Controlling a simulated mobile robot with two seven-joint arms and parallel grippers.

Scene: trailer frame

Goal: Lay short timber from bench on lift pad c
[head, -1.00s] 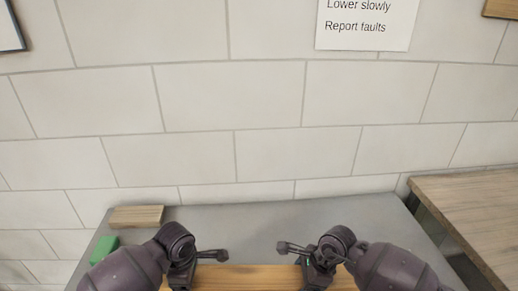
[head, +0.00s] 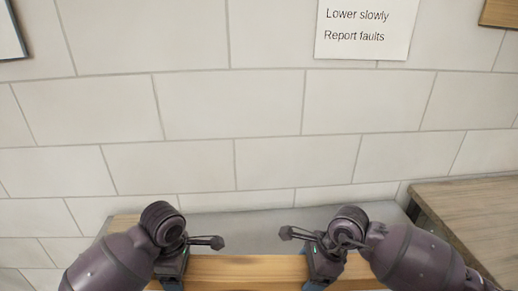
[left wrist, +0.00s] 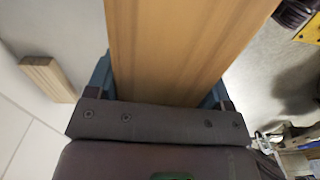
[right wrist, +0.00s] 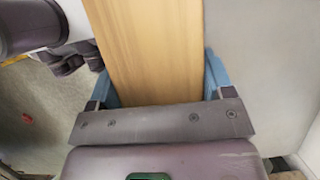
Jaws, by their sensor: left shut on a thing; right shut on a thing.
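A light-brown timber (head: 245,271) lies level across the bottom of the head view, held between both of my grippers. My left gripper (head: 172,282) is shut on it left of its middle, and my right gripper (head: 318,280) is shut on it toward the right. In the left wrist view the timber (left wrist: 180,50) fills the space between the blue fingers. In the right wrist view the timber (right wrist: 150,55) is also between the blue fingers. The timber's ends are hidden or out of frame in the head view. No lift pad can be made out.
A grey bench top (head: 262,222) lies behind the timber, against a pale block wall. A small wooden block lies at its left, partly hidden in the head view, clearer in the left wrist view (left wrist: 48,78). A wooden tabletop (head: 475,215) stands at the right.

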